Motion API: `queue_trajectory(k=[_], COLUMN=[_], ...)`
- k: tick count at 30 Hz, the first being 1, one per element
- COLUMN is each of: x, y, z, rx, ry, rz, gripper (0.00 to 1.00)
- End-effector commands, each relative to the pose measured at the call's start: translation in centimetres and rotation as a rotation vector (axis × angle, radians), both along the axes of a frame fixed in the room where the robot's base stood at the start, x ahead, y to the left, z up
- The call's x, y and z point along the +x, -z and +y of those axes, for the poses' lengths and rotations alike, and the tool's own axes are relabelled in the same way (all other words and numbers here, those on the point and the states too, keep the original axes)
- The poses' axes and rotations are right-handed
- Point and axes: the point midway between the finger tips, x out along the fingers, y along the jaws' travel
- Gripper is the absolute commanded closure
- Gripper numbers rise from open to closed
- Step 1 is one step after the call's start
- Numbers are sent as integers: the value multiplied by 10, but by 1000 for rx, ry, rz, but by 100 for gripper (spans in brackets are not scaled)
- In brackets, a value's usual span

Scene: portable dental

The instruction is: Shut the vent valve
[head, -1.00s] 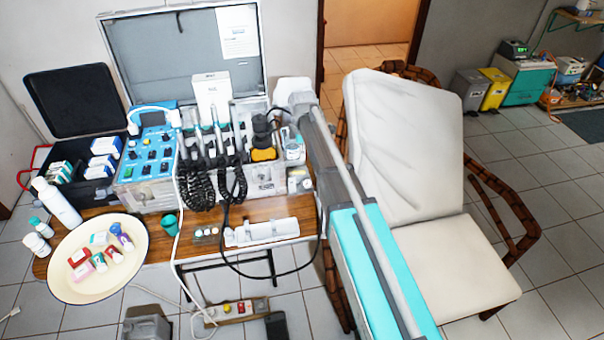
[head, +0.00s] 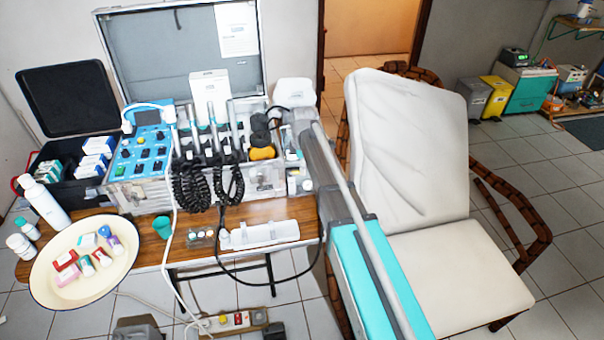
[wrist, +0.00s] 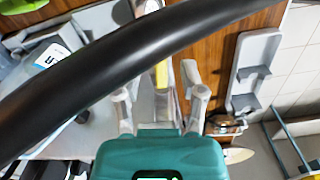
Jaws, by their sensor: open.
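I cannot pick out the vent valve with certainty. In the wrist view a narrow pale piece with a yellow strip (wrist: 162,76) lies between and beyond the fingers of my gripper (wrist: 160,92). The two light grey fingers are spread apart, and nothing is clearly held. A thick black hose crosses close in front of the wrist camera and hides part of the scene. In the head view my arm reaches to the right end of the metal dental case (head: 265,180). A black part with an orange-yellow base (head: 262,153) stands there. My gripper is not clear in that view.
The blue control panel (head: 143,152) and coiled black cords fill the case. A cream basin (head: 52,288) with small bottles sits at the table's left. A white tray (head: 262,234) lies in front. A reclining chair (head: 405,150) stands right of my arm.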

Motion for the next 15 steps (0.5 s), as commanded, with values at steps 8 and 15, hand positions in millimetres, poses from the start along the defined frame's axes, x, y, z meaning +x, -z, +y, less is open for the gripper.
queue_trajectory(k=[8,15], x=[0,0], y=[12,12], z=[0,0], rx=[0,0], ry=[0,0], rz=[0,0], gripper=[47,47])
